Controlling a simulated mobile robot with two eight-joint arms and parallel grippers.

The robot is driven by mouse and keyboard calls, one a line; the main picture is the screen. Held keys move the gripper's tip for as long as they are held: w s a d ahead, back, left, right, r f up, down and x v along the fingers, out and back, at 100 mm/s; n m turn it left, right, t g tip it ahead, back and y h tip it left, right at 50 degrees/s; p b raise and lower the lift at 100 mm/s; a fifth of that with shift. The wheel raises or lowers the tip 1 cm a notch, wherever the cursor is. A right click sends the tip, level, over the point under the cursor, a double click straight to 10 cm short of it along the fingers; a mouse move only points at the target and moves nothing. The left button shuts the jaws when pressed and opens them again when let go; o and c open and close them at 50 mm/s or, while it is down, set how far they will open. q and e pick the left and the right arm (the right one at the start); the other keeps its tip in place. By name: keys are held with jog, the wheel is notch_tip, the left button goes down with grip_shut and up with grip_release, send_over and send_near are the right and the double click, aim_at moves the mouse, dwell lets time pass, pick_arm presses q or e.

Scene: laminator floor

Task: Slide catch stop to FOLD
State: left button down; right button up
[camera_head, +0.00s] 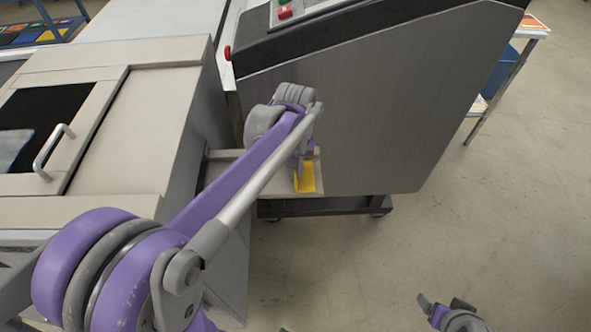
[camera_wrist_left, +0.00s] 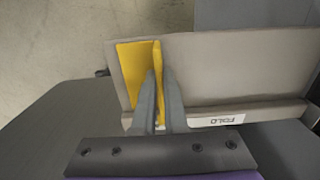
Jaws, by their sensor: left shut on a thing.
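The yellow catch stop (camera_wrist_left: 135,75) sits in the grey catch tray (camera_wrist_left: 240,70), near the tray's left end in the left wrist view. Its upright fin stands between my left gripper's fingers (camera_wrist_left: 158,100), which are shut on it. A white FOLD label (camera_wrist_left: 228,120) is on the tray's near edge, to the right of the stop. In the head view my left gripper (camera_head: 304,160) reaches down to the yellow stop (camera_head: 305,178) at the tray's right end; the arm covers part of the tray. My right gripper (camera_head: 444,306) is open and empty, low above the floor.
A large grey machine housing (camera_head: 350,120) with a control panel stands behind the tray. A beige cabinet (camera_head: 140,110) with a handled window lid is at left. A wheeled base (camera_head: 330,206) shows beneath. The floor (camera_head: 480,220) at right is clear.

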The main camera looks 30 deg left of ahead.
pick_arm(q)
jog(key=s+a, duration=0.1)
jog(key=a, duration=0.1)
jog(key=s+a, duration=0.2)
jog(key=a, duration=0.1)
jog(key=s+a, duration=0.2)
jog(key=a, duration=0.1)
jog(key=shift+s+a+b, duration=0.1)
jog(key=shift+a+b, duration=0.1)
jog(key=shift+b, duration=0.1)
jog(key=shift+s+a, duration=0.15)
jog(key=shift+a, duration=0.1)
jog(key=shift+d, duration=0.1)
jog(key=c, duration=1)
grip_release()
jog(key=shift+a, duration=0.2)
jog(key=shift+o, duration=0.2)
jog(key=shift+d+r, duration=0.1)
jog(key=shift+r, duration=0.05)
notch_tip(320, 180, up, 11)
jog(key=shift+f+p, duration=0.2)
jog(key=shift+p, duration=0.1)
